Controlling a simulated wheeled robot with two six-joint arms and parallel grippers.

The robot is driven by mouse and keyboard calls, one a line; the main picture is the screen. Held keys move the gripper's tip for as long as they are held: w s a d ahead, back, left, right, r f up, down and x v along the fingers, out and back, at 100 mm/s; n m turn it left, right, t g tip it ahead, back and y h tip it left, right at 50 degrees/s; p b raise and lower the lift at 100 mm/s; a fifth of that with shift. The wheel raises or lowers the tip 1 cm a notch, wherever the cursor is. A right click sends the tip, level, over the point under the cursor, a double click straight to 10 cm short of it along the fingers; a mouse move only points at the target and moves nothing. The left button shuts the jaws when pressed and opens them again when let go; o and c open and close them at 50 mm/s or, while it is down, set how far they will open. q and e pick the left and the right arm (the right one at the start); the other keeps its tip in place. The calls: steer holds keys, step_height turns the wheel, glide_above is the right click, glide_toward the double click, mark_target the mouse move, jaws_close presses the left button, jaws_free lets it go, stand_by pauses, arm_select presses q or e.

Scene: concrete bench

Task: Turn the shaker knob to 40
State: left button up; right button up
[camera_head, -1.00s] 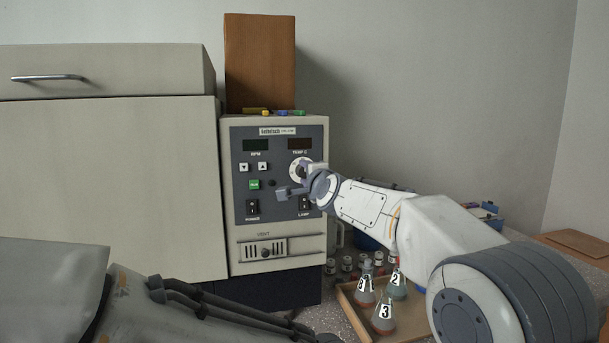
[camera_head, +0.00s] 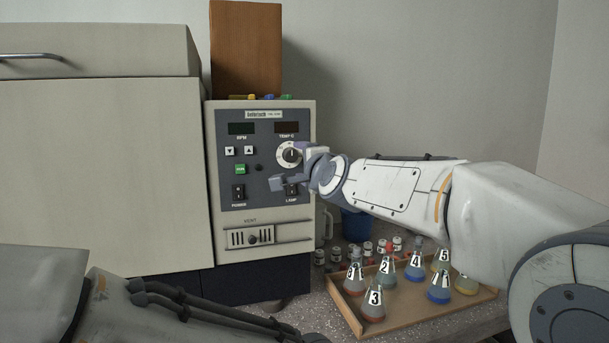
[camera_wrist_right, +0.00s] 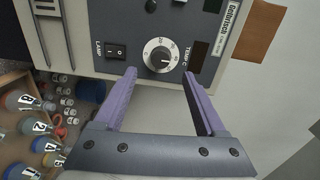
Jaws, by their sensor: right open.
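The shaker knob (camera_head: 290,154) is a dark round knob on a white dial at the upper right of the control panel, under the TEMP display. In the right wrist view the knob (camera_wrist_right: 159,56) lies between my right fingertips, and numbers ring its dial. A pale mark shows on the knob, but I cannot read its setting. My right gripper (camera_head: 289,166) is open in front of the panel, its fingers apart above and below right of the dial. The gripper (camera_wrist_right: 158,63) also shows empty in the wrist view; whether it touches the knob I cannot tell. My left gripper is out of view.
The panel carries a LAMP switch (camera_head: 291,191), a POWER switch (camera_head: 239,193), a green button (camera_head: 240,169) and a vent slider (camera_head: 253,237). A wooden tray (camera_head: 400,321) with several numbered flasks stands below my right arm. Small vials (camera_head: 336,256) stand behind it.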

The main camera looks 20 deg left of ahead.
steer(key=shift+v, duration=1.45)
steer(key=s+d+f+n+g+h, duration=0.1)
steer(key=d+f+n+g+h, duration=0.2)
steer(key=d+f, duration=0.85)
steer(key=s+d+f+n+g+h, duration=0.2)
steer(key=d+f+n+h, duration=0.15)
steer(key=d+f, duration=0.8)
steer(key=s+d+f+n+g+h, duration=0.2)
steer(key=s+d+f+g, duration=0.1)
steer(key=s+d+f, duration=0.55)
steer(key=s+d+f+n+g+h, duration=0.25)
steer(key=s+d+f, duration=0.35)
steer(key=s+f, duration=0.4)
steer(key=s+a+r+n+g+y, duration=0.2)
steer(key=s+a+r+n+g, duration=0.35)
steer(key=s+a, duration=0.8)
step_height(320, 180, up, 19)
steer(key=s+n+t+p, duration=0.1)
steer(key=p, duration=1.5)
steer(key=shift+s+f+t+p, duration=0.15)
steer(key=shift+f+t+p, duration=0.15)
steer(key=shift+t, duration=0.1)
